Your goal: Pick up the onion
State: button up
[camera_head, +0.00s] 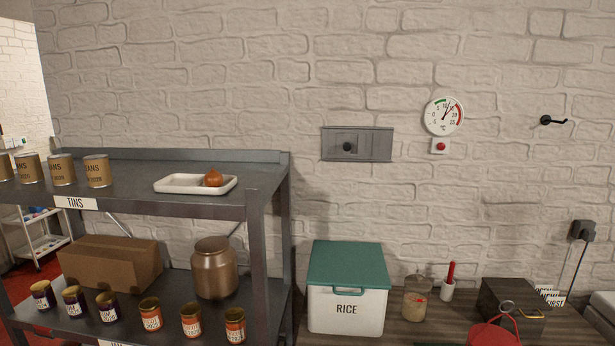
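A small round orange-brown onion (213,178) sits in a shallow white tray (178,185), toward the tray's right end. The tray lies on the top shelf (135,180) of a dark metal rack, near its right side. The onion shows clearly and nothing covers it. My gripper is not in view, so its distance to the onion and its state do not show.
Several tins (97,171) stand left of the tray. The rack's lower shelf holds a cardboard box (110,262), a brown jar (214,268) and several small jars (191,321). The shelf in front of the tray is clear.

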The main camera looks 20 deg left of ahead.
aim_at(213, 178)
jog(key=u, duration=1.35)
jog(key=z, duration=0.25)
jog(key=i+j+z, duration=0.15)
jog(key=z, duration=0.35)
jog(key=i+j+z, duration=0.1)
jog(key=j+z, duration=0.35)
jog(key=i+j+z, duration=0.1)
jog(key=j+z, duration=0.15)
jog(key=z, duration=0.25)
